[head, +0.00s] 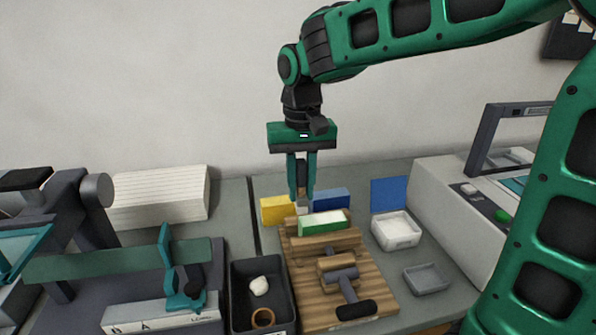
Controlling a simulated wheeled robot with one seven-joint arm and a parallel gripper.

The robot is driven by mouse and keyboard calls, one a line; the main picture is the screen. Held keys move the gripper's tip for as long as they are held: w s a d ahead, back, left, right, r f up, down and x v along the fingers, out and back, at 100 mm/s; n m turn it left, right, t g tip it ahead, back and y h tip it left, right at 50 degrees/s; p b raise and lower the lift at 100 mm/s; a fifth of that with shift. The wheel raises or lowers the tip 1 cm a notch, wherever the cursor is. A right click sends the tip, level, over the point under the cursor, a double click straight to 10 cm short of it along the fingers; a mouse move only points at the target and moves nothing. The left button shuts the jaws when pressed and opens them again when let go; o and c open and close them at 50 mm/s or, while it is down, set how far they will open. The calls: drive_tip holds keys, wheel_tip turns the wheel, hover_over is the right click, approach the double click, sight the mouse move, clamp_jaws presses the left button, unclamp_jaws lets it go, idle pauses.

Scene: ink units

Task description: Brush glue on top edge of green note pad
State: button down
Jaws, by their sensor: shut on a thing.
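The green note pad (324,225) sits in a wooden press (322,246), with its pale top edge facing up. My gripper (302,196) points down above and just behind the pad. It is shut on a brush (301,187), whose dark handle shows between the fingers and whose pale tip seems to hang just below them. I cannot tell whether the tip touches anything. A white tub (399,246) with pale contents, possibly glue, stands to the right of the press.
A yellow block (276,211) and a blue block (331,200) stand behind the press. A dark bin (240,312) with small items is left of it, a grey tray (427,278) right. Machines flank both sides; a paper stack (160,198) stands back left.

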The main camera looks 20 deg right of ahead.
sight(303, 162)
drive_tip(key=shift+r, duration=2)
drive_tip(key=shift+d, duration=0.15)
